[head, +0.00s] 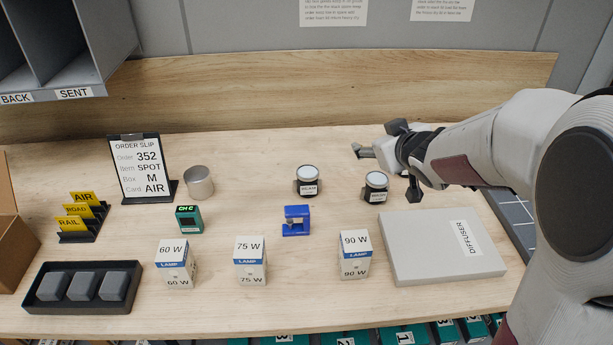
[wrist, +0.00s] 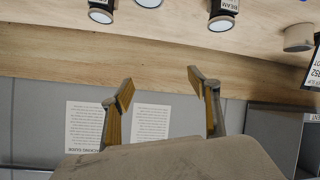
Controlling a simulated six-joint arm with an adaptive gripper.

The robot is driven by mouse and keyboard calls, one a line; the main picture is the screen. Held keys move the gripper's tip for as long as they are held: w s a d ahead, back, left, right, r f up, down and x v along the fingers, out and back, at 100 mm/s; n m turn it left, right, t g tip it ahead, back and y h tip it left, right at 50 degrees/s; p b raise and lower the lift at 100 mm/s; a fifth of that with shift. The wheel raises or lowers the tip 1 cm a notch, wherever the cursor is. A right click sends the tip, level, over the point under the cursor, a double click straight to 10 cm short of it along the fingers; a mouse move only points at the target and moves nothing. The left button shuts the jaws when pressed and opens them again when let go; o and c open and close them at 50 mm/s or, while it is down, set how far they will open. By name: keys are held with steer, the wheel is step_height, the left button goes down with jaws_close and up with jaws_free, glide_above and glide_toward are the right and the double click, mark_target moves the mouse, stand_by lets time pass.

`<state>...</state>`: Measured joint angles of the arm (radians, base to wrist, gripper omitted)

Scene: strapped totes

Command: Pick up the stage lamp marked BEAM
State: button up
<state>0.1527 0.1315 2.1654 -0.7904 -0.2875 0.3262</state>
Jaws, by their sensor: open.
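The stage lamp marked BEAM (head: 307,187) is a short black cylinder with a pale round top, standing upright mid-table in the head view. In the wrist view the BEAM lamp (wrist: 222,14) is at the top edge, partly cut off. A second similar lamp (head: 376,189) stands to its right; its label is too small to read. My gripper (head: 364,151) is open and empty, behind the second lamp and to the right of the BEAM lamp, apart from both. Its spread fingers show in the wrist view (wrist: 161,88).
A blue block-like stand (head: 296,221) and several lamp boxes (head: 355,255) are in front of the lamps. A flat DIFFUSER box (head: 430,250) lies at right. A metal cup (head: 199,183) and order slip stand (head: 142,168) are at left. A wooden backboard (head: 250,95) closes the rear.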

steer(key=w+a+f+n+y, duration=0.3)
steer(key=w+a+f+y, duration=0.15)
steer(key=f, duration=0.25)
steer(key=n+g+y, duration=0.1)
steer(key=g+y, duration=0.1)
steer(key=y, duration=0.2)
glide_toward(310, 173)
steer(key=w+a, duration=0.2)
steer(key=shift+a+f, duration=0.15)
steer(key=shift+f, duration=0.45)
steer(key=shift+x, duration=1.25)
steer(key=shift+a, duration=0.1)
steer(key=shift+x, duration=2.55)
steer(key=shift+w, duration=0.15)
